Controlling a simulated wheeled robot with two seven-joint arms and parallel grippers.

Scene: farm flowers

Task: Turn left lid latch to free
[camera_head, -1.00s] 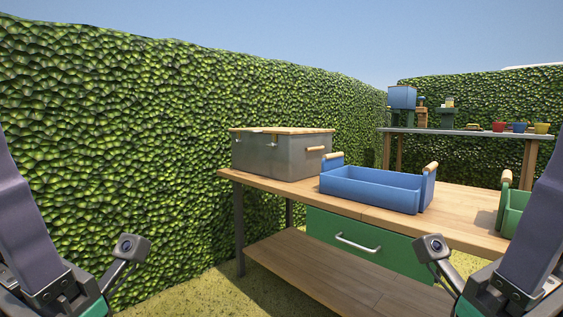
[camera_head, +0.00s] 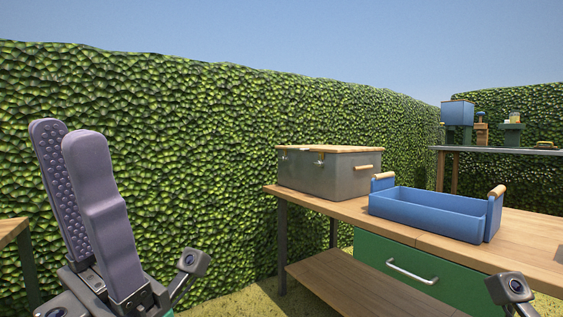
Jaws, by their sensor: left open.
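A grey box (camera_head: 325,178) with a wooden lid (camera_head: 330,149) stands on the far left end of the wooden workbench. Two small metal latches sit at the lid's front edge: the left lid latch (camera_head: 284,155) and the right one (camera_head: 319,160). They are too small to tell how they are turned. The lid lies flat on the box. My left gripper (camera_head: 66,130) is raised at the left, open and empty, well apart from the box. Its purple fingers point up. Of my right arm only a small camera part shows at the lower right; its fingers are out of view.
A blue tray (camera_head: 432,214) with wooden handles stands on the workbench (camera_head: 350,207), right of the box. A green drawer (camera_head: 415,271) is below. A tall hedge (camera_head: 200,150) runs close behind. A back table (camera_head: 500,150) holds several items. Another wooden surface (camera_head: 12,231) shows at the left edge.

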